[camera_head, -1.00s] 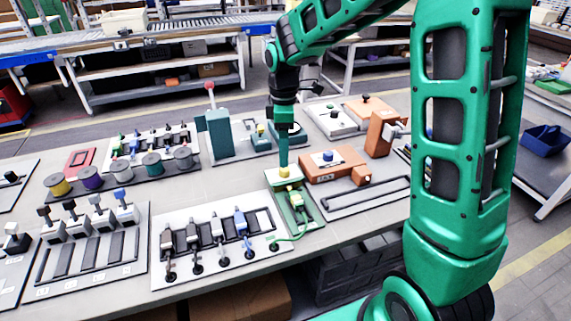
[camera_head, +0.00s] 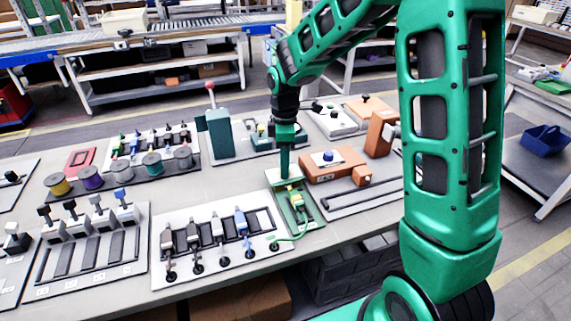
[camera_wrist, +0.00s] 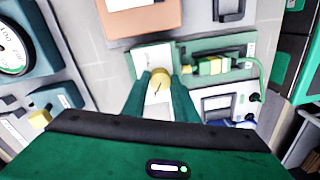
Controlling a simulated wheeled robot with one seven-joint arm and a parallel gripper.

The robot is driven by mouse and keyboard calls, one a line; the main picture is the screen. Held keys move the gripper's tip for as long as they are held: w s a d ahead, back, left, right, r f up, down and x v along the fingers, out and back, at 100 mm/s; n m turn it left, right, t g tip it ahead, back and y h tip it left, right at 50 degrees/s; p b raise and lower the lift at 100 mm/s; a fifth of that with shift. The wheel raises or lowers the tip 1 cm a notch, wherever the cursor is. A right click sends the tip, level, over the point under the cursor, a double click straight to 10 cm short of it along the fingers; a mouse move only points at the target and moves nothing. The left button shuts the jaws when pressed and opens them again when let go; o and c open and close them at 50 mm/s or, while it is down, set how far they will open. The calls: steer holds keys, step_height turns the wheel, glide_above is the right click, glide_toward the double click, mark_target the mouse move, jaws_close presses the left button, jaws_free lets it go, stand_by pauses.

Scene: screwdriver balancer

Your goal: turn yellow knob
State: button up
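The yellow knob (camera_wrist: 160,81) is a round knob with a dark mark on its face. It stands on a white plate (camera_wrist: 148,55) at one end of the green fixture. In the wrist view my gripper (camera_wrist: 162,78) has its two green fingers apart, one on each side of the knob. Whether they touch it cannot be told. In the head view my gripper (camera_head: 284,176) points straight down over the white plate, and its fingers hide the knob. The green fixture (camera_head: 312,216) carries a yellow-and-green connector with a green cable.
An orange box with a blue button (camera_head: 328,157) stands close to the right. A panel of several grey and blue plugs (camera_head: 180,215) lies to the left. A teal stand with a red-topped lever (camera_head: 219,135) is behind. Bare table shows left of the knob plate.

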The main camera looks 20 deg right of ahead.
steer(key=shift+w, duration=0.1)
steer(key=shift+w+a+m, duration=0.1)
steer(key=shift+a+m, duration=0.05)
steer(key=shift+m, duration=0.85)
steer(key=m, duration=0.5)
steer(key=shift+r, duration=0.1)
steer(key=m, duration=0.5)
steer(key=shift+m+t, duration=0.3)
steer(key=shift+m, duration=0.1)
steer(key=m, duration=0.5)
steer(key=shift+d, duration=0.2)
steer(key=m, duration=0.6)
steer(key=shift+m, duration=0.3)
